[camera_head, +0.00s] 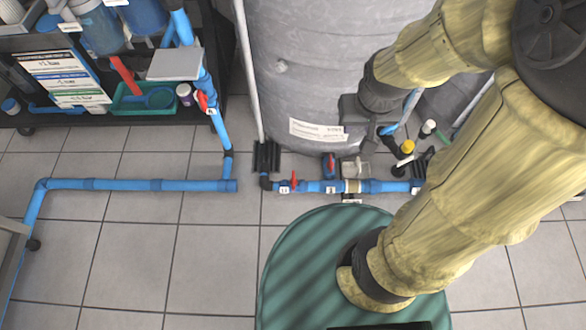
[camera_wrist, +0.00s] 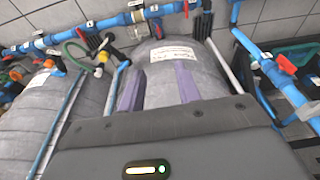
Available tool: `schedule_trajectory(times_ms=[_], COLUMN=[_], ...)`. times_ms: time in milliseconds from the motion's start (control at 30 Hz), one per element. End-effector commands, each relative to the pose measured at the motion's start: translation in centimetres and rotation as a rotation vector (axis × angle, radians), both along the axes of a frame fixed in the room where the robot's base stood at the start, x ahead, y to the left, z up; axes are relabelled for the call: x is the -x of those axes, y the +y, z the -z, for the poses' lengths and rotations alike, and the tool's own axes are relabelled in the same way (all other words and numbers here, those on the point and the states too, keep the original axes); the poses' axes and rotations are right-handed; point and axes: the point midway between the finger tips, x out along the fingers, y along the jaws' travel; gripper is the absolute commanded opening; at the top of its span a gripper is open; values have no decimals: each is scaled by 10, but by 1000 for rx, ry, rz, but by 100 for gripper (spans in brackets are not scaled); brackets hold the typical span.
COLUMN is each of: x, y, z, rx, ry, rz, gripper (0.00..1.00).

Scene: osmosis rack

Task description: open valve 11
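Blue pipes carry several valves with small white labels; I cannot read the numbers, so I cannot tell which is valve 11. In the head view, one red-handled valve (camera_head: 203,101) is on the upright pipe at left. Another red-handled valve (camera_head: 293,182) is on the low floor pipe, with a red and blue valve (camera_head: 328,165) just right of it. In the wrist view a red handle (camera_wrist: 286,64) shows at the right and another (camera_wrist: 188,8) at the top. My gripper (camera_wrist: 160,82) has two purple fingers apart with nothing between them. It touches no valve; its fingertips are not discernible in the head view.
A large grey tank (camera_head: 310,75) stands behind the floor pipe. A shelf rack (camera_head: 125,107) with bottles and a green tray is at left. A blue pipe (camera_head: 130,185) crosses the floor at left. Tiled floor (camera_head: 210,255) is clear in front. A yellow-capped fitting (camera_head: 407,147) is at right.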

Motion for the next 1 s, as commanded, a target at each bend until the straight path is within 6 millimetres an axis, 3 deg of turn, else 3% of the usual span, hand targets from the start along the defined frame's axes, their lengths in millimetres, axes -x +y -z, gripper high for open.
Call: schedule_trajectory(times_ms=[567, 767, 1000], x=[-6, -36, -85], y=[2, 17, 50], z=[7, 48, 133], rx=[-2, -11, -21], ry=[6, 43, 103], rz=[0, -2, 4], gripper=[34, 34, 34])
